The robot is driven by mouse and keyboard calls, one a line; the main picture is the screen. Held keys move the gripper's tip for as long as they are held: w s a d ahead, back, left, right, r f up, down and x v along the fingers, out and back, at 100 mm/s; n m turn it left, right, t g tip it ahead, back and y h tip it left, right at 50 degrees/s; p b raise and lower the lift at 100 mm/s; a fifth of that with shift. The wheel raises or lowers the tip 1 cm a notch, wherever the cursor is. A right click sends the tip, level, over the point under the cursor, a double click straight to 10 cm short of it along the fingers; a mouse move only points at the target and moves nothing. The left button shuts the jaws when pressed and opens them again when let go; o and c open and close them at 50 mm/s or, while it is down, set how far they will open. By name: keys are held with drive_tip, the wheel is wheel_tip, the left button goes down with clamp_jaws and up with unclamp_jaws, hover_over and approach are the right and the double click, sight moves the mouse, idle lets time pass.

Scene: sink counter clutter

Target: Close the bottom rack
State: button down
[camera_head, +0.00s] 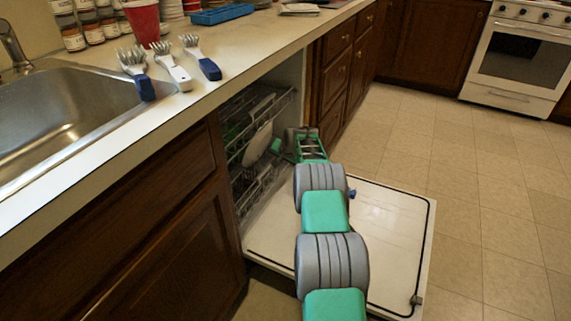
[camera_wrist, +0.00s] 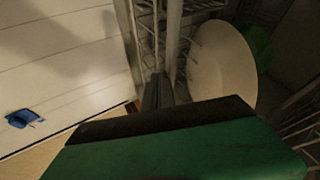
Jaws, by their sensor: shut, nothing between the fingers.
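The dishwasher is open, its white door (camera_head: 390,225) lying flat. The wire bottom rack (camera_head: 252,190) shows inside the tub, left of my arm; its front part is partly hidden. My gripper (camera_wrist: 158,92) is shut and empty, with its fingers among or just in front of rack wires (camera_wrist: 148,28) in the wrist view. Whether the fingers touch the wires I cannot tell. A white plate (camera_wrist: 225,60) stands just right of the fingers; it also shows in the head view (camera_head: 258,143). In the head view my arm reaches over the door toward the tub opening.
A small blue object (camera_wrist: 22,118) lies on the door. The upper rack (camera_head: 240,115) sits above. The counter (camera_head: 255,45) holds several brushes (camera_head: 170,68) and a red cup (camera_head: 143,22). Wooden drawers (camera_head: 338,70) stand right of the tub. The tiled floor (camera_head: 490,190) is clear.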

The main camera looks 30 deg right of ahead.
drive_tip(key=shift+w+a+r, duration=0.1)
drive_tip(key=shift+w+a, duration=0.3)
drive_tip(key=shift+w, duration=0.15)
